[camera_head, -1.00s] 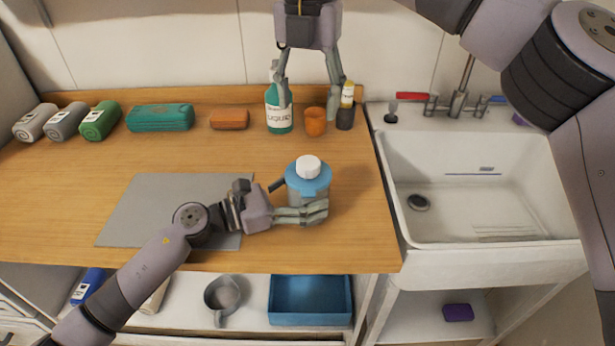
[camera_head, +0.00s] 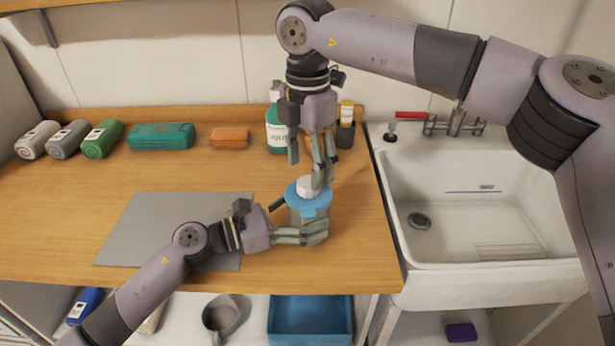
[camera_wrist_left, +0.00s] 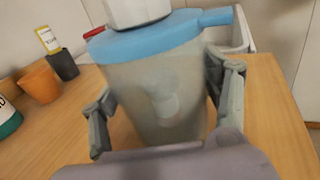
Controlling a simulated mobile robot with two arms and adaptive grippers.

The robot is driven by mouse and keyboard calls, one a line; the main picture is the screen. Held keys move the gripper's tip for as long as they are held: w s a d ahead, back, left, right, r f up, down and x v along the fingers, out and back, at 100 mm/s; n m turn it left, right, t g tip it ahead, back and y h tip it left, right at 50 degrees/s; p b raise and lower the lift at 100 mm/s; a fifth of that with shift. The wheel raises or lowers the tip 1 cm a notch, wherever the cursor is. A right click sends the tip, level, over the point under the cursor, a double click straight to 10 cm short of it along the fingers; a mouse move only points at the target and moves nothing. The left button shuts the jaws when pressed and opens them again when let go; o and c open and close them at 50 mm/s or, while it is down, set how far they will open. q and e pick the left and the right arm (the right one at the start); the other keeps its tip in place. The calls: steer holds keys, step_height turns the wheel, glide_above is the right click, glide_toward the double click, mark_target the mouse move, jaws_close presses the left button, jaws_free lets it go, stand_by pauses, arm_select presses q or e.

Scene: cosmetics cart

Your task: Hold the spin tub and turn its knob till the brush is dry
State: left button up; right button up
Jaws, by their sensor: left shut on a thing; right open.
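The spin tub (camera_head: 308,212) stands upright on the wooden counter, with a blue lid and a white knob (camera_head: 306,187) on top. In the left wrist view the tub (camera_wrist_left: 160,92) looks cloudy and see-through, with a pale shape inside that I cannot make out. My left gripper (camera_head: 318,232) is shut around the tub's body from the left. My right gripper (camera_head: 310,172) is open and points down at the knob, with fingers close to it; I cannot tell whether they touch. The brush is not clearly visible.
A grey mat (camera_head: 170,230) lies left of the tub. Behind stand a green liquid bottle (camera_head: 276,135), a dark cup (camera_head: 345,136) and an orange cup (camera_wrist_left: 40,82). Rolled towels and a teal case (camera_head: 162,136) line the back left. A white sink (camera_head: 470,200) is at right.

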mark_target(307, 182)
steer(key=shift+f, duration=1.8)
steer(key=shift+c, duration=0.5)
steer(key=c, duration=1.1)
